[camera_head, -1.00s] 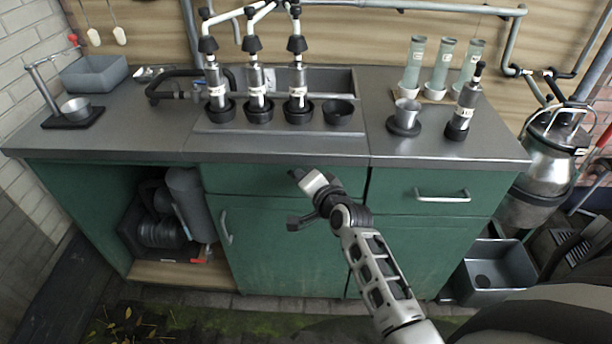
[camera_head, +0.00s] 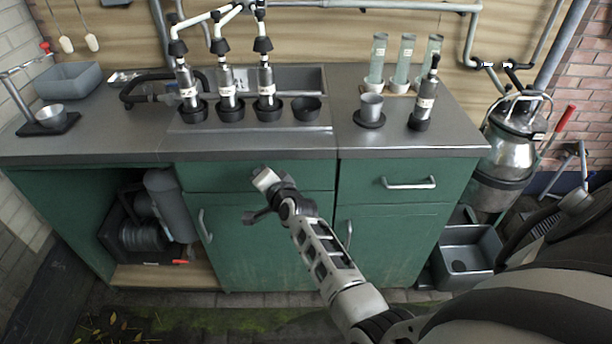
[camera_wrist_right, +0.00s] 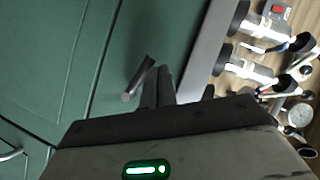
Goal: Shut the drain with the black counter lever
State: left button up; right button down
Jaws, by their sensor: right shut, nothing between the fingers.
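A short dark stub (camera_wrist_right: 138,78) stands out from the green front just below the metal counter edge in the right wrist view. It looks like a lever, but I cannot tell for sure that it is the black counter lever. My right gripper (camera_wrist_right: 160,86) is shut and empty, with its fingertips close beside the stub. I cannot tell whether they touch. In the head view my right gripper (camera_head: 261,174) is in front of the green drawer front, under the counter's front edge. The sink (camera_head: 290,78) is behind the bottles; its drain is hidden. My left gripper is not in view.
Several labelled bottles with black caps and bases stand along the sink front, among them one bottle (camera_head: 227,87). A metal cup (camera_head: 371,108) and a lone bottle (camera_head: 425,97) stand further right. A drawer handle (camera_head: 409,184) sticks out at the right. A thick black curved bar (camera_head: 150,80) lies left of the sink.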

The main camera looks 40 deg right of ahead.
jog(key=shift+w+a+f, duration=0.1)
jog(key=shift+w+a, duration=0.05)
jog(key=shift+a, duration=0.05)
jog(key=shift+w+a+f, duration=0.15)
jog(key=shift+a, duration=0.15)
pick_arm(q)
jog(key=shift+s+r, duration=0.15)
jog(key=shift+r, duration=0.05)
pick_arm(e)
jog(key=shift+f, duration=0.15)
